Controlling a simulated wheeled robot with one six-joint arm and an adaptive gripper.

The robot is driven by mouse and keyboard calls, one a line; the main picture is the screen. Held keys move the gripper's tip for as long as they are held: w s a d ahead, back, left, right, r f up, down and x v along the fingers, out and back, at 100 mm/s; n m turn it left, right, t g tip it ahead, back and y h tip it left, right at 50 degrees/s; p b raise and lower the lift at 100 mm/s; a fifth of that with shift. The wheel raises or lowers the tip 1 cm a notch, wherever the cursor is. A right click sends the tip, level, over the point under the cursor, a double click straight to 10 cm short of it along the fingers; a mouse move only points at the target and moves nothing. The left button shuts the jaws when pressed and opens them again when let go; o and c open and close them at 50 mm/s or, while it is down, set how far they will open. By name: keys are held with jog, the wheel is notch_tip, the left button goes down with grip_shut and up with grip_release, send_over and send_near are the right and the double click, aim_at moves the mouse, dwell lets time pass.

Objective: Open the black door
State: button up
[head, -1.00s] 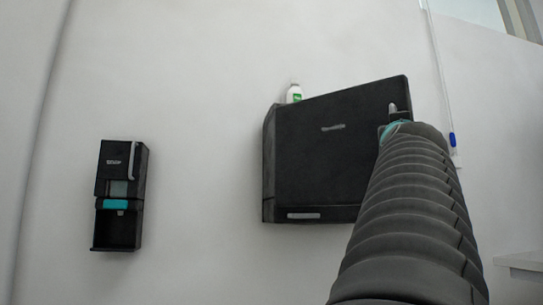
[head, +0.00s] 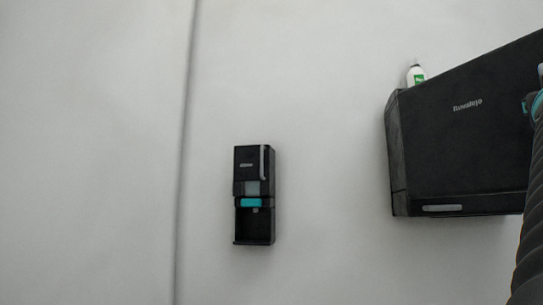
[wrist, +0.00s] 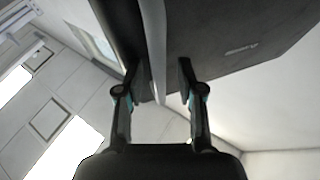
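The black door (head: 465,145) is the front of a black wall unit at the right of the head view, with a light label. Its top edge rises to the right, and its right end is cut off by the frame. I cannot tell how far it stands open. In the wrist view the door's dark face (wrist: 215,35) fills the top, with a grey bar handle (wrist: 156,45). My gripper (wrist: 158,75) is open, with one finger on each side of the handle and gaps visible. Contact is not clear.
A black dispenser (head: 254,170) with a teal band hangs on the white wall, left of the unit. A white bottle with a green label (head: 416,75) stands on top of the unit. The wall between them is bare.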

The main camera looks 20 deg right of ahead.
aim_at(532, 47)
jog(key=shift+r, duration=5)
